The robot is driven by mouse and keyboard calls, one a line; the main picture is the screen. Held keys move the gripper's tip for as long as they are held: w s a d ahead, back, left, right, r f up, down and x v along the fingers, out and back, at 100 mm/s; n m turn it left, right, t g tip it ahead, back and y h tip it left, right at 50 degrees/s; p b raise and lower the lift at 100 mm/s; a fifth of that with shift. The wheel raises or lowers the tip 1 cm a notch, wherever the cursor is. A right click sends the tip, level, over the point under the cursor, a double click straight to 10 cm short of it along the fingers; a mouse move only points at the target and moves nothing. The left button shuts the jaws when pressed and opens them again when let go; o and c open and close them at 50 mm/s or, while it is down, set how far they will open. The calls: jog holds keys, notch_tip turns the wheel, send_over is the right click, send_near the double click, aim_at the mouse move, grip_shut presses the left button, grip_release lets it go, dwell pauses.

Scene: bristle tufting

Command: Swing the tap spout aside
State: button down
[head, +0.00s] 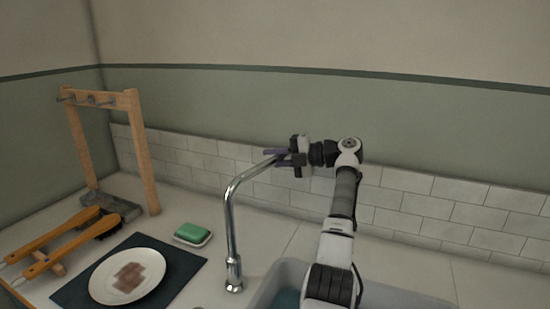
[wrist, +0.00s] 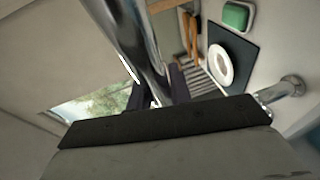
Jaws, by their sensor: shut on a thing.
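The chrome tap spout (head: 231,215) rises from the counter behind the sink and bends over to the right at its top. My gripper (head: 279,158) is shut on the outer end of the spout, with its fingers on either side of it. In the wrist view the spout (wrist: 127,38) runs down between the dark fingers (wrist: 160,92). The tap's base (wrist: 290,86) shows at the right of the wrist view. The very tip of the spout is hidden by my gripper.
The sink (head: 272,285) lies at front right, below my arm. A green sponge on a dish (head: 192,234), a stained white plate (head: 103,285) on a dark mat (head: 187,264), wooden-handled brushes (head: 58,232) and a wooden hook rack (head: 143,150) stand left of the tap. The tiled wall is behind.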

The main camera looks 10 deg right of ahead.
jog(key=c, duration=1.3)
grip_release()
jog(key=shift+v, duration=6.85)
jog(key=shift+r, duration=0.15)
